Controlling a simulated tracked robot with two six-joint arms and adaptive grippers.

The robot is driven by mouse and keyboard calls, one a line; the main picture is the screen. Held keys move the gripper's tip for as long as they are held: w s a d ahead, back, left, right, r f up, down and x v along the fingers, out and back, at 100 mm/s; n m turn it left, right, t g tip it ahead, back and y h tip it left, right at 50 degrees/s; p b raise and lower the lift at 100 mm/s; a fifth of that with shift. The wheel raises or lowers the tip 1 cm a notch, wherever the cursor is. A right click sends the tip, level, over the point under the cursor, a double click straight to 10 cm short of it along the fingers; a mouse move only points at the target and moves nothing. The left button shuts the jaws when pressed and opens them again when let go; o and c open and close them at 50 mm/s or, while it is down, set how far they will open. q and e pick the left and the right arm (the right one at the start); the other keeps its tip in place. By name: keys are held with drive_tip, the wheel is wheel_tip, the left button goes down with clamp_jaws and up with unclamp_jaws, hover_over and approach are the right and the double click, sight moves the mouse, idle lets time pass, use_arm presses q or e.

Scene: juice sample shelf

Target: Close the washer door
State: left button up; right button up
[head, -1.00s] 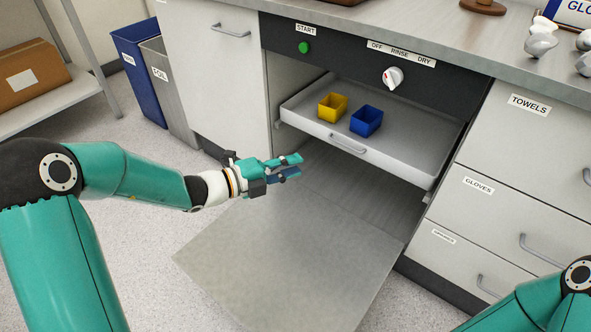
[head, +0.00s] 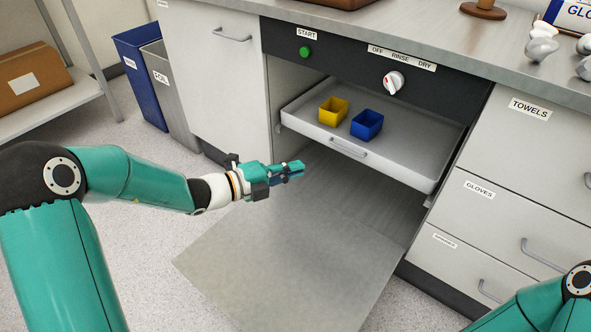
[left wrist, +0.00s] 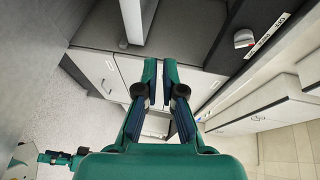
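The washer door (head: 290,265) is a grey panel, folded down and open in front of the washer bay in the head view. Inside the bay, a white rack (head: 410,165) with a handle holds a yellow bin (head: 333,110) and a blue bin (head: 367,124). My left gripper (head: 302,170) is in front of the bay, over the door's far left part in the picture, and holds nothing. Its fingers are nearly together, with a narrow gap at the tips in the left wrist view (left wrist: 160,62). My right gripper is out of view; only part of the right arm shows.
Above the bay is a dark panel with a green start button (head: 304,51) and a white dial (head: 393,82). Labelled drawers (head: 500,195) stand to the right. A blue bin (head: 135,70) and a grey bin (head: 165,85) stand left. Floor is clear left of the door.

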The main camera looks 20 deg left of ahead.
use_arm(q)
drive_tip(key=shift+o, duration=0.9)
drive_tip(key=v, duration=1.2)
